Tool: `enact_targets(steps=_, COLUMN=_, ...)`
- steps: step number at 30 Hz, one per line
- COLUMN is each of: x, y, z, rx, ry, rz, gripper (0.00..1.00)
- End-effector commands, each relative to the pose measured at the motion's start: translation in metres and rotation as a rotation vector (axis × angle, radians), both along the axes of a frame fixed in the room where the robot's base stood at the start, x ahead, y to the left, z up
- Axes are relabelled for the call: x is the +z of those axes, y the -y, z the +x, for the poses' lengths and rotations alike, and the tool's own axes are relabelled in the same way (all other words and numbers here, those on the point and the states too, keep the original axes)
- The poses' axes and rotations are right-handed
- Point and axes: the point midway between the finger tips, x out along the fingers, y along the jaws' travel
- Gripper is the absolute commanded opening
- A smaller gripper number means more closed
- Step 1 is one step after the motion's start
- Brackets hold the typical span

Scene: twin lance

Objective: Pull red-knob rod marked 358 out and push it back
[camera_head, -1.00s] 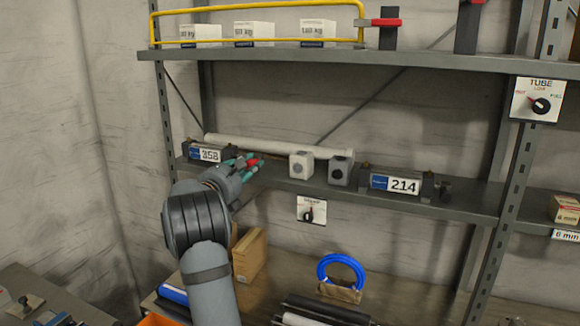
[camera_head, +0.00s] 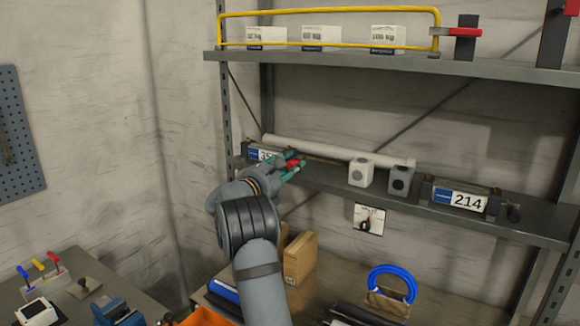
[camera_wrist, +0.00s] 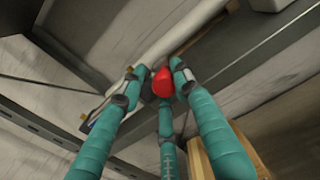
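The block marked 358 (camera_head: 250,151) sits at the left end of the middle shelf. My arm hides the right part of its label. The red knob (camera_head: 293,163) is just right of that block; it also shows in the wrist view (camera_wrist: 163,82). My gripper (camera_head: 291,166) has its teal fingers around the knob. In the wrist view my gripper (camera_wrist: 160,85) has its fingertips closed against both sides of the knob, with the third finger below. I cannot make out the rod between knob and block.
A long white tube (camera_head: 330,150) lies behind on the same shelf. A white block (camera_head: 361,171), a grey block (camera_head: 401,180) and the block marked 214 (camera_head: 462,198) stand to the right. A small dial panel (camera_head: 369,219) hangs below the shelf edge.

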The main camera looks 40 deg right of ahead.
Motion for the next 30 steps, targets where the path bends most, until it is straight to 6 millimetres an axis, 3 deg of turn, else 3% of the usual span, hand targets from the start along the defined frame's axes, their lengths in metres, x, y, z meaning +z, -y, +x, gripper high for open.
enact_targets(steps=5, x=-0.001, y=-0.015, z=-0.004, rx=0.004, ry=-0.002, rz=0.001, gripper=0.31)
enact_targets(steps=18, x=0.000, y=-0.094, z=-0.038, rx=0.004, ry=0.000, rz=0.000, gripper=0.31)
enact_targets(steps=24, x=0.000, y=-0.109, z=-0.045, rx=0.002, ry=0.001, rz=-0.001, gripper=0.31)
enact_targets(steps=30, x=0.000, y=-0.111, z=-0.046, rx=0.000, ry=0.001, rz=-0.001, gripper=0.31)
